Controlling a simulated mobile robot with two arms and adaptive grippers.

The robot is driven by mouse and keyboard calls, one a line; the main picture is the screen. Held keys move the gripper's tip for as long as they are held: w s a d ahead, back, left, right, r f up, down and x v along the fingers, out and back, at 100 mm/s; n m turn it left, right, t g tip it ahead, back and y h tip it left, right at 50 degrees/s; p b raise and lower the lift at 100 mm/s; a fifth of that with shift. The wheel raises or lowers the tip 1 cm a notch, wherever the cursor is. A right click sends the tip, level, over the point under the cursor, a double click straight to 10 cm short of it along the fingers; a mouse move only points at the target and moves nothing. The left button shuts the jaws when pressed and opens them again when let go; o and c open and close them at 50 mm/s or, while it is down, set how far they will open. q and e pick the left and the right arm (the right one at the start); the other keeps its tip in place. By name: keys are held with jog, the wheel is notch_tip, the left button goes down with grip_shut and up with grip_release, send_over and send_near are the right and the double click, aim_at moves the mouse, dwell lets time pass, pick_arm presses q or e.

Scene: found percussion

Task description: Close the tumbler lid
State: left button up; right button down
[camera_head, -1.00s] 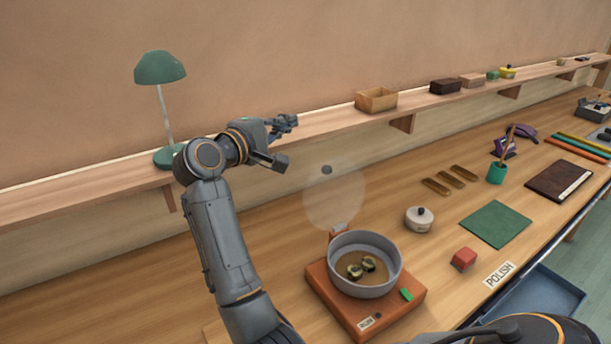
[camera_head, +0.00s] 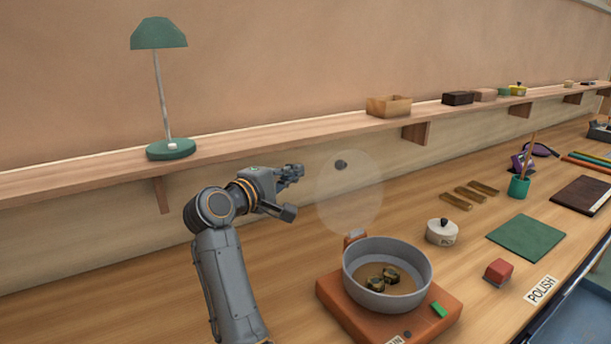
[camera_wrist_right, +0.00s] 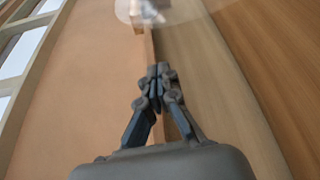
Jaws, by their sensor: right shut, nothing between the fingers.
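The tumbler (camera_head: 330,300) is an orange base with a round grey bowl (camera_head: 415,297) on top, holding brassy dark pieces (camera_head: 384,278). Its clear round lid (camera_head: 350,205) stands raised, tilted up behind the bowl, with a dark knob (camera_head: 341,164). My right gripper (camera_head: 296,172) is shut and empty, just left of the lid at about knob height, seemingly apart from it. In the right wrist view its fingertips (camera_wrist_right: 158,76) are together, and a clear disc, likely the lid (camera_wrist_right: 185,10), shows beyond them at the top edge. My left gripper is out of view.
A wall shelf (camera_head: 320,133) runs behind, with a green lamp (camera_head: 170,149) and a wooden box (camera_head: 389,106). Right of the tumbler are a lidded white pot (camera_head: 441,234), a red block (camera_head: 498,271) and a green mat (camera_head: 526,237). The bench left of the tumbler is clear.

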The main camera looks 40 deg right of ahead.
aim_at(347, 191)
jog(key=r+p+x, duration=0.1)
jog(key=p+x, duration=0.2)
jog(key=x, duration=0.6)
jog(key=s+p, duration=0.1)
jog(key=s, duration=0.3)
jog(key=shift+a+f+p, duration=0.1)
jog(key=shift+a+p, duration=0.1)
jog(key=shift+p, duration=0.2)
